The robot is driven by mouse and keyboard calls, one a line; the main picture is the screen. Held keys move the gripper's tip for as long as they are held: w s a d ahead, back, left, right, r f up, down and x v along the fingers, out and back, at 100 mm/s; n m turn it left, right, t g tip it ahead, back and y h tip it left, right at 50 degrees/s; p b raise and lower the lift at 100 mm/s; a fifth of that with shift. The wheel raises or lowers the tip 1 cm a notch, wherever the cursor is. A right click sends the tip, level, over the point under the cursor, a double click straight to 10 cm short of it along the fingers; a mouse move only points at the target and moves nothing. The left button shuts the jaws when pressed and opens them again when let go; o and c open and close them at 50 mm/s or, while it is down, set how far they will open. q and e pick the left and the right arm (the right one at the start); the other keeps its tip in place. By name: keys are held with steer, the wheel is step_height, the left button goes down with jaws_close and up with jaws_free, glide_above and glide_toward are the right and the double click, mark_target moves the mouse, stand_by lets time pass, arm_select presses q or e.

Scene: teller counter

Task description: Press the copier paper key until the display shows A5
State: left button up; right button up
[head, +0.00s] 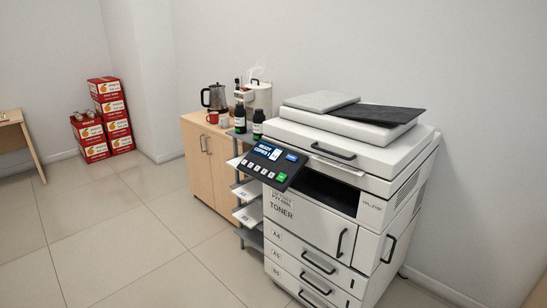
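The copier (340,185) stands right of the middle, a white floor unit with a lid, a toner door and labelled paper drawers. Its dark control panel (271,166) juts out at the front left. The panel has a small lit display (265,152) whose text is too small to read. A row of pale keys (257,168) and a green key (281,177) sit below it, and I cannot tell which is the paper key. Neither of my grippers is in view.
A wooden cabinet (206,168) with a kettle (214,97) and mugs stands left of the copier. A narrow rack (249,213) with paper trays and dark bottles (240,118) is between them. Red boxes (112,112) are stacked far left. The tiled floor in front is clear.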

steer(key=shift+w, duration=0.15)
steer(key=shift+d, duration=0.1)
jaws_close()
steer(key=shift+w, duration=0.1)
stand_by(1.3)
